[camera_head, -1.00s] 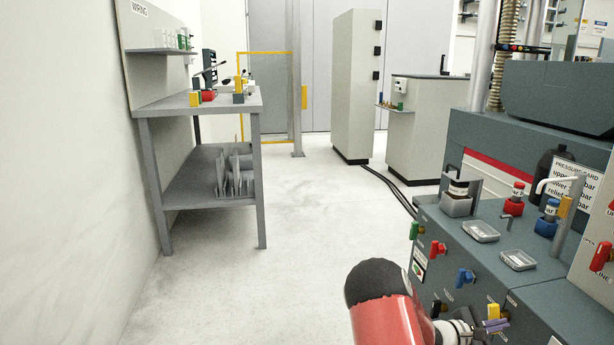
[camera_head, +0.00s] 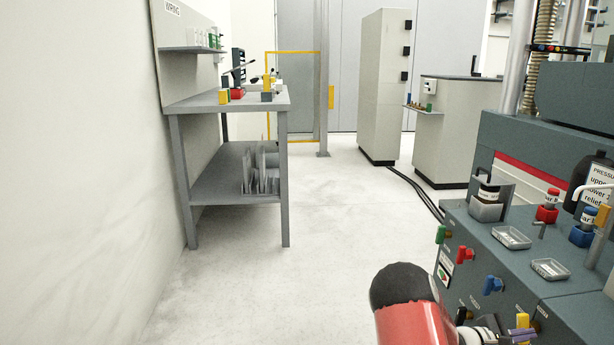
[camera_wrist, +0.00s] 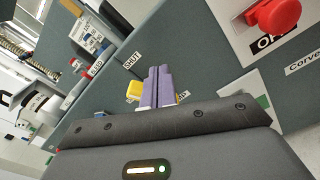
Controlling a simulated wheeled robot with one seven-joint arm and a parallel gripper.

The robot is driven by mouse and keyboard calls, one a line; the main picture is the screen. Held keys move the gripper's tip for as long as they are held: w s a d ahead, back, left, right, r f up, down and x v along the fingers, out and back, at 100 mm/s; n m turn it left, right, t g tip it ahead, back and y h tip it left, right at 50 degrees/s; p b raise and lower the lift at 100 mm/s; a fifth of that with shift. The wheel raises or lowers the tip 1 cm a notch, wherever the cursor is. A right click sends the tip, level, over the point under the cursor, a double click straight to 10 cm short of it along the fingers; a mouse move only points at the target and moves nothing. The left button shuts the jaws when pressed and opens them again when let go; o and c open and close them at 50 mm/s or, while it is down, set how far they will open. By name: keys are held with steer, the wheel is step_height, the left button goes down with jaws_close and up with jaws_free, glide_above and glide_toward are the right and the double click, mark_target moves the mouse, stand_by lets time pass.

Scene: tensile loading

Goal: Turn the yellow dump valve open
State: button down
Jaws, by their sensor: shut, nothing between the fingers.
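The yellow dump valve handle (camera_head: 522,321) is on the front panel of the grey console, low at the right in the head view. In the wrist view it shows as a small yellow block (camera_wrist: 134,91) just left of my fingertips. My gripper (camera_head: 520,334) has purple fingers, also seen in the wrist view (camera_wrist: 158,87). They are shut together with nothing between them, close beside the yellow handle. I cannot tell whether they touch it. A "SHUT" label (camera_wrist: 132,60) is above the handle. Another label by the fingers is partly hidden.
Blue (camera_head: 492,285), red (camera_head: 464,255) and green (camera_head: 441,234) handles are on the same panel, left of the valve. Metal trays (camera_head: 511,238) sit on the console top. A red knob (camera_wrist: 276,14) is upper right in the wrist view. Open floor lies left of the console.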

steer(key=shift+w+f, duration=0.15)
steer(key=shift+w, duration=0.05)
steer(key=shift+w+r, duration=0.25)
steer(key=shift+r, duration=0.05)
stand_by(0.6)
steer(key=shift+w+a+r, duration=0.1)
steer(key=shift+w+r, duration=0.2)
steer(key=shift+w, duration=0.1)
steer(key=shift+w+r+b, duration=0.25)
steer(key=shift+w+b, duration=0.15)
steer(key=shift+w, duration=0.25)
steer(key=shift+w, duration=0.2)
steer(key=shift+r, duration=0.1)
steer(key=shift+r, duration=0.4)
glide_toward(518, 318)
steer(key=shift+s+d+r+p, duration=0.4)
steer(key=shift+s+d+r, duration=0.5)
steer(key=shift+d+r, duration=0.15)
